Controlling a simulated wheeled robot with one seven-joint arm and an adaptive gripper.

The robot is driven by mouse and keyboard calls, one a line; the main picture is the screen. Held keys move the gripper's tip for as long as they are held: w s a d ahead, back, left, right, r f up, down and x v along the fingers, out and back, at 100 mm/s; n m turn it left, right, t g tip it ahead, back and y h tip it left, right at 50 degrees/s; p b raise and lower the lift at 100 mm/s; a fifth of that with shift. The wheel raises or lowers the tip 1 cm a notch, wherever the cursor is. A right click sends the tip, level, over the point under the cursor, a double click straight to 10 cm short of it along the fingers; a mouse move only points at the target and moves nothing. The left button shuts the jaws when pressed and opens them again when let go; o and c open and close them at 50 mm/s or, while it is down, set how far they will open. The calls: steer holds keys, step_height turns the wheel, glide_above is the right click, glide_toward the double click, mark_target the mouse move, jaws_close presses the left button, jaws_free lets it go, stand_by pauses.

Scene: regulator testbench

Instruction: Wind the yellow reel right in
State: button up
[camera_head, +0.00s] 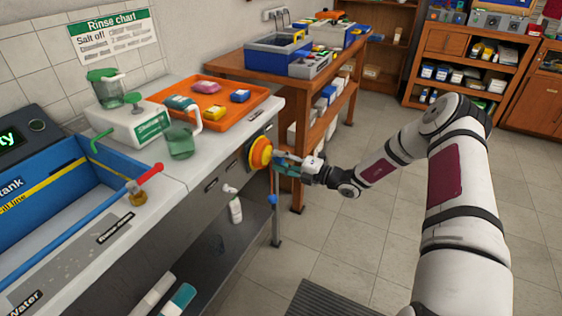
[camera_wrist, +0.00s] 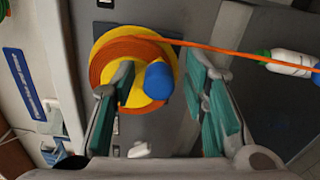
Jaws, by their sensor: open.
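The yellow reel (camera_head: 262,153) is mounted on the end of the bench, with orange line wound on it. In the wrist view the reel (camera_wrist: 104,47) faces me, and a round blue knob (camera_wrist: 159,83) stands off its centre at lower right. A length of orange line (camera_wrist: 245,52) runs out from the reel's top to the right edge. My gripper (camera_head: 281,160) is at the reel's face. In the wrist view my gripper (camera_wrist: 163,78) is open, its green-padded fingers on either side of the knob. I cannot tell whether either touches it. The left finger hides part of the reel.
A white bottle (camera_wrist: 292,62) lies close to the line in the wrist view. The bench (camera_head: 205,150) carries an orange tray (camera_head: 245,108) and a blue tank (camera_head: 75,190). A wooden table (camera_head: 228,66) stands behind.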

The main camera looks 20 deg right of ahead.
steer(key=v, duration=1.2)
